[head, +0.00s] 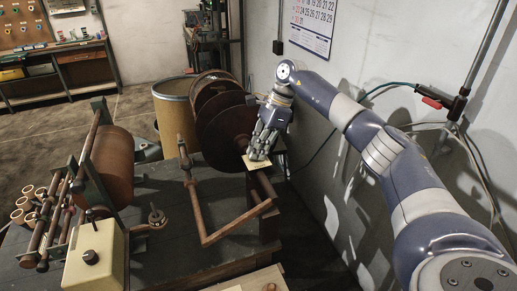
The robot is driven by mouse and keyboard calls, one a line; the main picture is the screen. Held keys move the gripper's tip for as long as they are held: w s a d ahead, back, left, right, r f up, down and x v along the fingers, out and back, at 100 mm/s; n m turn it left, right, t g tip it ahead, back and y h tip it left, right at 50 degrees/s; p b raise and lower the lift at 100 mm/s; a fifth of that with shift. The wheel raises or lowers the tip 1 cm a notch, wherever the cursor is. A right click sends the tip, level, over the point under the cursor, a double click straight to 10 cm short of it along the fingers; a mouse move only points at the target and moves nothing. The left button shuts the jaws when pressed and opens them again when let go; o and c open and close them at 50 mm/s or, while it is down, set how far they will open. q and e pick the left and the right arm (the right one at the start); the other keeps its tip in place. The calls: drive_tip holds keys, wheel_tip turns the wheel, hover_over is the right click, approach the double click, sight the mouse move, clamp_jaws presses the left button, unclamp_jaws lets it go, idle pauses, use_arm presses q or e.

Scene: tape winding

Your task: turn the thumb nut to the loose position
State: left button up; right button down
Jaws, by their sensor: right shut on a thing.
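A small brown knob on a round base (156,218) stands on the bench, right of the cream box; it looks like the thumb nut, but its setting is too small to tell. My right gripper (258,155) reaches in from the right, fingers pointing down, beside the large brown discs (224,128). It is shut on a pale flat piece (257,164); the fingers partly hide where they grip. The gripper is well apart from the knob. My left gripper is not in view.
A cranked brown bar (213,239) stands between the knob and my right gripper. A brown roller (107,165) and a cream box with a dark knob (100,270) are at left. A yellowish drum (173,110) stands behind. The wall is close at right.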

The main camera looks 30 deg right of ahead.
idle(0.5)
drive_tip(key=c, duration=1.8)
unclamp_jaws()
drive_tip(key=v, duration=1.2)
drive_tip(key=shift+w, duration=0.1)
